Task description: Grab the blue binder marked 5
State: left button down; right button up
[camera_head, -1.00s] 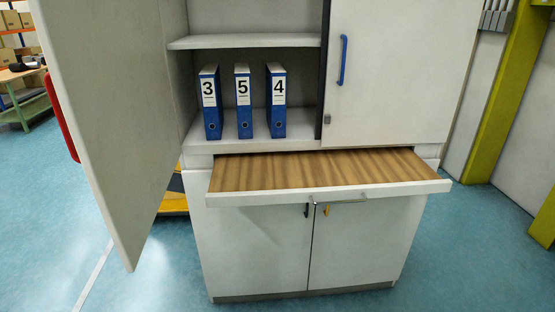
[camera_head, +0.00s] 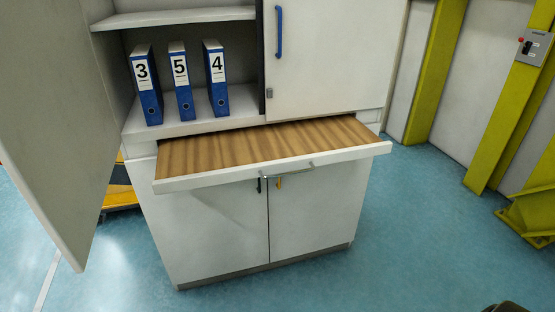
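The blue binder marked 5 (camera_head: 181,82) stands upright on the cabinet shelf, its spine with a white label facing out. It stands between the blue binder marked 3 (camera_head: 146,86) on its left and the blue binder marked 4 (camera_head: 216,79) on its right, with small gaps between them. Neither of my grippers can be made out. A small dark shape shows at the bottom right edge, too little of it to identify.
The cabinet's left door (camera_head: 52,120) is swung open toward me; the right door (camera_head: 335,55) is shut. A wood-topped pull-out board (camera_head: 270,145) juts out below the binders. Yellow-green posts (camera_head: 510,95) stand at the right. Blue floor (camera_head: 400,235) is clear in front.

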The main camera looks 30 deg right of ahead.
aim_at(177, 53)
jog(key=i+l, duration=0.2)
jog(key=l, duration=0.15)
jog(key=i+l+u, duration=0.1)
jog(key=l, duration=0.25)
jog(key=i+l, duration=0.4)
jog(key=l, duration=0.3)
jog(key=u, duration=0.05)
